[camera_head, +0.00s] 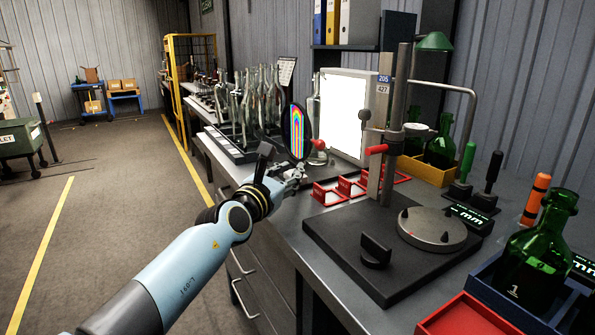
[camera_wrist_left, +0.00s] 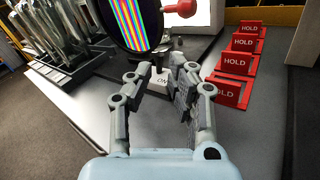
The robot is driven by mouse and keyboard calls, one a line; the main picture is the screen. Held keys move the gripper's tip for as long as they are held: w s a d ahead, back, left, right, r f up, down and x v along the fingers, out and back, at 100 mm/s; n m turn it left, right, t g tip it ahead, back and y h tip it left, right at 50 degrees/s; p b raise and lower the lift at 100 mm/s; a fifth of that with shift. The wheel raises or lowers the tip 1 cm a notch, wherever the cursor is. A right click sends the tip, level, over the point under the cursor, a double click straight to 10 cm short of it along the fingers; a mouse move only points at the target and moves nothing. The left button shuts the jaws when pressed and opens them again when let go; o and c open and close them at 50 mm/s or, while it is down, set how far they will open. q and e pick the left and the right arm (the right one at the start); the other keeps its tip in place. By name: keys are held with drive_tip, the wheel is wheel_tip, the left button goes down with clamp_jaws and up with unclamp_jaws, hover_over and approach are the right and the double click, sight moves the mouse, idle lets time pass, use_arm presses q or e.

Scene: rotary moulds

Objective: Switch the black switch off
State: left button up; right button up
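A light block marked "ON" (camera_wrist_left: 163,79) shows partly between my fingers in the left wrist view, at the foot of a black-rimmed disc with rainbow stripes (camera_wrist_left: 134,20). The disc also stands upright in the head view (camera_head: 297,131). I cannot clearly make out a black switch on the block; my fingers cover part of it. My left gripper (camera_head: 297,171) is over the bench edge, just in front of the disc's foot. In the left wrist view its fingers (camera_wrist_left: 161,76) are apart, with nothing held between them. My right gripper is not in view.
Red HOLD stands (camera_wrist_left: 236,63) are close to the right of the gripper. A black-based gauge (camera_head: 330,235) with a post and black knob stands at the front right. A bright panel (camera_head: 343,110) and green bottle (camera_head: 535,260) are also here.

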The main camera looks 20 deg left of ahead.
use_arm(q)
drive_tip(key=w+b, duration=0.1)
drive_tip(key=w, duration=0.3)
drive_tip(key=shift+w+d, duration=0.1)
drive_tip(key=shift+w, duration=0.25)
drive_tip(key=shift+c, duration=0.4)
clamp_jaws()
